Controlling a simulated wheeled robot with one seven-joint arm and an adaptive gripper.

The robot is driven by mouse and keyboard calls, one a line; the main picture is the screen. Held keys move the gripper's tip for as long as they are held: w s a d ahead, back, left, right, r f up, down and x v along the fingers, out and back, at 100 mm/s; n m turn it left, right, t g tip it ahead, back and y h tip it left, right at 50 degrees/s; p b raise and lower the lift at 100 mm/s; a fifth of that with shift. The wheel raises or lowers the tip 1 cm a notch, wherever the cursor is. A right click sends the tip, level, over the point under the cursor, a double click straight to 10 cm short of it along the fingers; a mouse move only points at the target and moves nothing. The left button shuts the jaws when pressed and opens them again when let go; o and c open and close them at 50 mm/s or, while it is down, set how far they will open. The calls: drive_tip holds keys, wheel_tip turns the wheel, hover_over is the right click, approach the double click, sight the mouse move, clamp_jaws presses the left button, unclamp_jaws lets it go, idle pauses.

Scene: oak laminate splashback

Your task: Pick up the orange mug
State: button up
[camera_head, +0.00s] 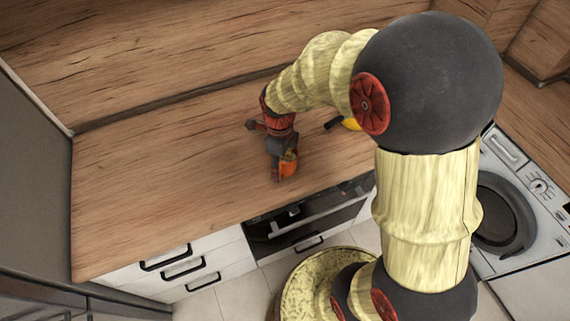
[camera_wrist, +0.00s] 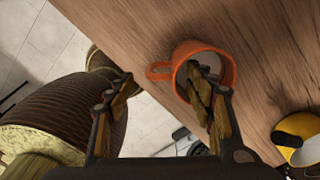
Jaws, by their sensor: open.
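The orange mug (camera_head: 288,168) stands on the wooden counter close to its front edge, partly hidden by my gripper in the head view. In the wrist view the orange mug (camera_wrist: 229,72) shows its open rim, with its handle pointing left. My gripper (camera_wrist: 160,76) is open above it. The right finger overlaps the mug's opening; I cannot tell how deep it reaches. The left finger is outside the mug, beyond the handle, so the handle lies between the fingers. In the head view my gripper (camera_head: 281,168) points down at the mug.
A yellow object with a dark part (camera_head: 351,124) is on the counter to the right, partly behind my arm; it also shows in the wrist view (camera_wrist: 301,128). The counter's left side (camera_head: 150,170) is clear. An oven (camera_head: 307,217) and drawers (camera_head: 180,266) lie below the front edge.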

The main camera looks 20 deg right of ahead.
wheel_tip(320, 180, down, 6)
drive_tip(key=shift+f+b, duration=0.2)
drive_tip(key=shift+b, duration=0.45)
drive_tip(key=c, duration=0.3)
clamp_jaws()
